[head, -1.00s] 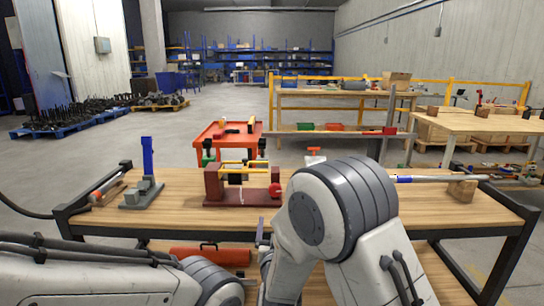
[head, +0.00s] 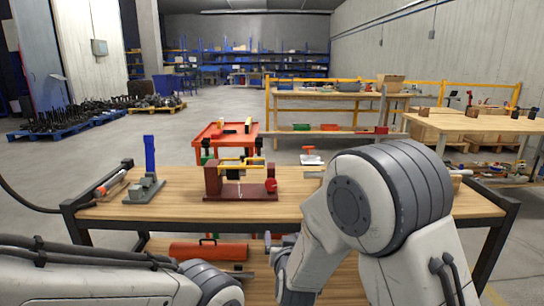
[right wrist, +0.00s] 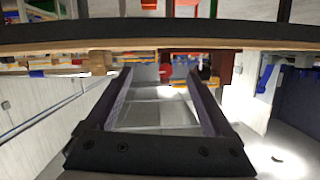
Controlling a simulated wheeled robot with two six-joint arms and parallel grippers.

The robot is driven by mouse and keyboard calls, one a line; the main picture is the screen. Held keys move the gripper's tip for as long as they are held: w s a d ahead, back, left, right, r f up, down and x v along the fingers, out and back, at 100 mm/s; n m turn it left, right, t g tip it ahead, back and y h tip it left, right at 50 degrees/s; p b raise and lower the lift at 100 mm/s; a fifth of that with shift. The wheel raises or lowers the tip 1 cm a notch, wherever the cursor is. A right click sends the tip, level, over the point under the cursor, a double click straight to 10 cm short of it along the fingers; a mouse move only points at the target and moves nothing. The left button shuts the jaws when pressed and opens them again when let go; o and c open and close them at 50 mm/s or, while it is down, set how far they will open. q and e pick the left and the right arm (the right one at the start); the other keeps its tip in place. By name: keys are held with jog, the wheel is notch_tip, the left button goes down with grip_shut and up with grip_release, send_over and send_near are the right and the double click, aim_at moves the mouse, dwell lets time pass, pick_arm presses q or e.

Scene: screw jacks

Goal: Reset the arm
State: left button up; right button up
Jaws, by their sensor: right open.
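My right arm's large white and grey joint fills the right front of the head view. Below it, at the table's front edge, part of my right gripper (head: 271,244) shows, small and partly hidden by the arm. In the right wrist view its two fingers (right wrist: 160,78) stand wide apart with nothing between them; the scene there appears upside down. My left arm lies across the lower left of the head view, and its gripper is not visible. The dark red screw-jack fixture (head: 240,197) stands on the wooden table (head: 110,208), apart from my right gripper.
A grey block with a blue post (head: 150,160) and an orange-and-grey tool (head: 110,184) are at the table's left. A red cylinder (head: 207,251) lies on the lower shelf. A red cart (head: 222,132) stands behind. Clear tabletop lies left of my right arm.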

jog(key=s+d+f+g, duration=0.3)
jog(key=s+d+g, duration=0.4)
jog(key=s, duration=0.5)
jog(key=s+d+f+g, duration=0.3)
jog(key=s+d+g, duration=0.2)
jog(key=s+d, duration=0.5)
jog(key=s+a+r+n+g, duration=0.1)
jog(key=s+a+r+n, duration=0.25)
jog(key=s+a, duration=0.4)
jog(key=s+a+r+n+g, duration=0.2)
jog(key=s+a+n, duration=0.2)
jog(key=s+a, duration=0.35)
notch_tip(320, 180, up, 23)
jog(key=p, duration=2.3)
jog(key=shift+w+a, duration=0.15)
jog(key=shift+n, duration=0.25)
